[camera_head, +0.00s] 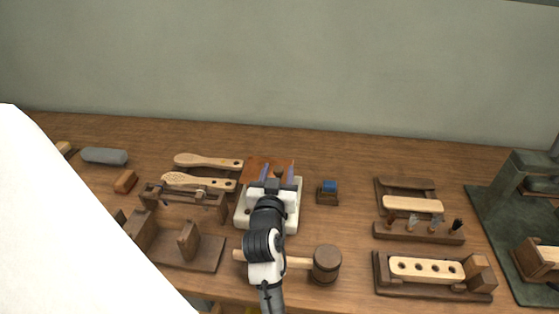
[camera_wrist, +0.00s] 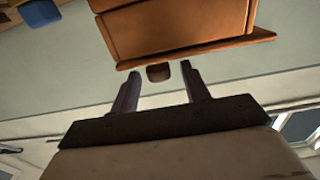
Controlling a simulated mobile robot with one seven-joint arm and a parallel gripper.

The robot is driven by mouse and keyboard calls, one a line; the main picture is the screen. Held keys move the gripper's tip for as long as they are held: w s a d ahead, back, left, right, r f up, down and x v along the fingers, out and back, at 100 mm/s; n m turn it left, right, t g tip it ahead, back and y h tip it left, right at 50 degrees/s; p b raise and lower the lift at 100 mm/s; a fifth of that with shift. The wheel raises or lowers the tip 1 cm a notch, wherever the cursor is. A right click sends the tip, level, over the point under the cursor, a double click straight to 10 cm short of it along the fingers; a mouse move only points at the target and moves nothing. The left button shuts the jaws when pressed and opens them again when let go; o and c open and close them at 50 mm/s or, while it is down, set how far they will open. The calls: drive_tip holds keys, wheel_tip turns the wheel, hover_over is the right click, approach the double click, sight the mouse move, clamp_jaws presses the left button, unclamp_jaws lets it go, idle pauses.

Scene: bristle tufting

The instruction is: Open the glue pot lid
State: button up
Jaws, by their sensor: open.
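The orange-brown glue pot (camera_head: 262,164) stands at the middle of the bench, partly hidden by my gripper. Its flat lid shows in the wrist view (camera_wrist: 195,48) with a projecting rim, and it looks shut. A small dark brown knob (camera_wrist: 158,73) sits at the lid's near edge; it also shows in the head view (camera_head: 278,174). My gripper (camera_head: 278,166) is open, its two bluish fingers on either side of the knob. In the wrist view the fingertips (camera_wrist: 160,69) flank the knob with gaps on both sides, apart from it.
A pale base (camera_head: 243,215) lies under the pot. Paddle-shaped brush handles (camera_head: 207,161) lie to the left, and a small blue-topped block (camera_head: 329,187) stands to the right. A wooden mallet (camera_head: 326,263) lies in front, beside my arm. Racks with drilled brush blocks (camera_head: 427,268) stand further right.

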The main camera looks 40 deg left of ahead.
sight(279, 164)
drive_tip(key=shift+p+x, duration=0.4)
drive_tip(key=shift+x, duration=1.4)
clamp_jaws()
